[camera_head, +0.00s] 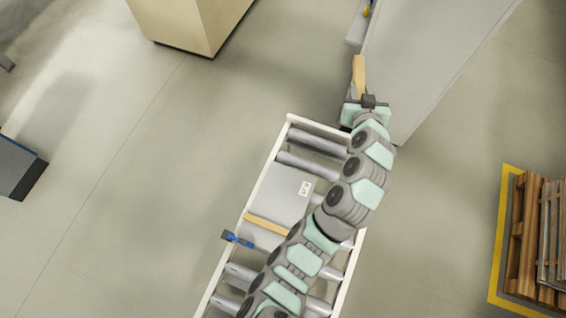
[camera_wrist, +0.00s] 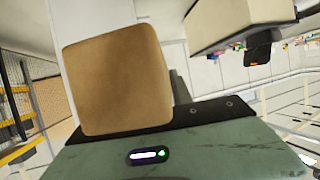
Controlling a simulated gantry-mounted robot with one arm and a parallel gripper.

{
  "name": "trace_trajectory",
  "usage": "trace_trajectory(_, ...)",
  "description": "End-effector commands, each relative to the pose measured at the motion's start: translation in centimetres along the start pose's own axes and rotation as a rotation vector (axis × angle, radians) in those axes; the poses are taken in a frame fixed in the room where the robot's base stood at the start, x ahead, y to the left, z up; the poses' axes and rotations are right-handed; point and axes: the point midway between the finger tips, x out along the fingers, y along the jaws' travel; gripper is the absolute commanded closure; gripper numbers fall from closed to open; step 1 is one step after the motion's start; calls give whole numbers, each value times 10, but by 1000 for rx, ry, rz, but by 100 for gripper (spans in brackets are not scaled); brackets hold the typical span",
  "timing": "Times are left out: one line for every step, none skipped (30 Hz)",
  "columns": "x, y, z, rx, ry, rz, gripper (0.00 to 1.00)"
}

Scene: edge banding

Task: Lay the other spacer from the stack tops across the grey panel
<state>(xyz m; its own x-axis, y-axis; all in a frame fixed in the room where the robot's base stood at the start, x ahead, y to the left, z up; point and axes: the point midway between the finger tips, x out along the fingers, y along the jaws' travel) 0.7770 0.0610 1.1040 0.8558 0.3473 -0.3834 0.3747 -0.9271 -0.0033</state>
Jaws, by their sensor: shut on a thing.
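My gripper (camera_head: 362,97) is shut on a wooden spacer (camera_head: 359,72), a light tan strip that sticks out beyond the jaws, at the upper middle of the head view. The held spacer's blocky tan face (camera_wrist: 118,80) fills the left of the wrist view, above the dark jaw bar. The grey panel (camera_head: 286,190), with a small white label, lies on the roller conveyor. Another wooden spacer (camera_head: 264,224) lies across its lower part. My arm hides the panel's right side. No stack tops can be clearly made out.
The roller conveyor (camera_head: 256,182) has a pale frame. A blue and dark tool (camera_head: 237,239) sits at its left edge. A large grey cabinet (camera_head: 425,60) stands close beside my gripper. A beige cabinet (camera_head: 190,22) is upper left, and a pallet of boards (camera_head: 535,230) lies right.

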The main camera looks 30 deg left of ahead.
Motion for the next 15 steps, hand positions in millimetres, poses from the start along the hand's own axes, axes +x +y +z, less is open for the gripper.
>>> trace_trajectory(20, -5, 48, -13, -7, -58, 100)
trace_trajectory(28, -11, 65, -30, -6, -97, 100)
trace_trajectory(38, -19, 88, -53, -5, -153, 100)
trace_trajectory(45, -26, 106, -71, -5, -197, 100)
trace_trajectory(51, -32, 122, -89, -2, -239, 100)
trace_trajectory(60, -42, 146, -112, -3, -302, 100)
trace_trajectory(65, -49, 164, -133, -3, -350, 100)
trace_trajectory(70, -57, 181, -153, -3, -397, 100)
trace_trajectory(76, -66, 202, -180, -2, -456, 100)
trace_trajectory(80, -73, 217, -201, -2, -503, 100)
trace_trajectory(83, -81, 233, -220, -3, -551, 100)
trace_trajectory(86, -89, 253, -246, -1, -607, 100)
trace_trajectory(89, -97, 268, -263, -2, -653, 100)
trace_trajectory(91, -104, 282, -284, -3, -698, 100)
trace_trajectory(93, -112, 298, -309, 0, -752, 100)
